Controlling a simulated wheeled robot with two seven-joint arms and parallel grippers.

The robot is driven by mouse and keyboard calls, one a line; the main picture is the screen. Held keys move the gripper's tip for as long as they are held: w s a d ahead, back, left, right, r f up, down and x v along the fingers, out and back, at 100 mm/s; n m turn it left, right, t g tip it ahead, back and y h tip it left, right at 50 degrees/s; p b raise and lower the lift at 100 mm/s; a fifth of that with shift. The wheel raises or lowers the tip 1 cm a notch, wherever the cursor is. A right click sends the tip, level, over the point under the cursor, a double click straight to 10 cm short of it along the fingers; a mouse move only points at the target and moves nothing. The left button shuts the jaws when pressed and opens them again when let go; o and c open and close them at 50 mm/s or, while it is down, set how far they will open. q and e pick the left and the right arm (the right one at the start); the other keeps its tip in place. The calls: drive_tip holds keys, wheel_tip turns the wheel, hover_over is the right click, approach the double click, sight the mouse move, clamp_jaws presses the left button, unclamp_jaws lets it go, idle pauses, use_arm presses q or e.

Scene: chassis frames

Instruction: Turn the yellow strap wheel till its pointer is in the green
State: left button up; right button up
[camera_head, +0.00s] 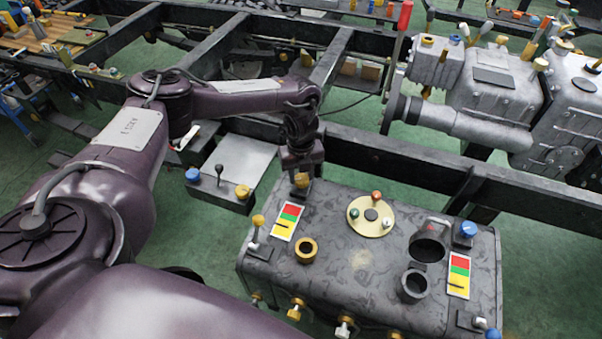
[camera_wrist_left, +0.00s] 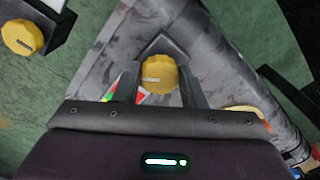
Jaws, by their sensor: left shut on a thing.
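A yellow strap wheel (camera_head: 302,181) sits at the back left edge of the grey tank. My left gripper (camera_head: 302,168) comes down on it from above and is shut on it. In the left wrist view the wheel (camera_wrist_left: 159,74) lies between the two fingers, a pale bar across its top. Near it on the tank is a gauge strip (camera_head: 287,220) of red, green and yellow bands. A dark pointer line appears in its yellow band. In the wrist view the gauge (camera_wrist_left: 128,97) is mostly hidden by my gripper. My right gripper is not in view.
The tank (camera_head: 350,240) carries a round cream plate (camera_head: 371,215), a brass ring (camera_head: 306,250), black pipe openings and a second gauge (camera_head: 459,275). A box with another yellow knob (camera_head: 242,191) stands left. Dark chassis rails (camera_head: 400,165) run behind.

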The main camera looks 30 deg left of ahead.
sight(301, 177)
use_arm(q)
drive_tip(key=o, duration=1)
wheel_tip(301, 177, up, 8)
drive_tip(key=shift+f, duration=0.1)
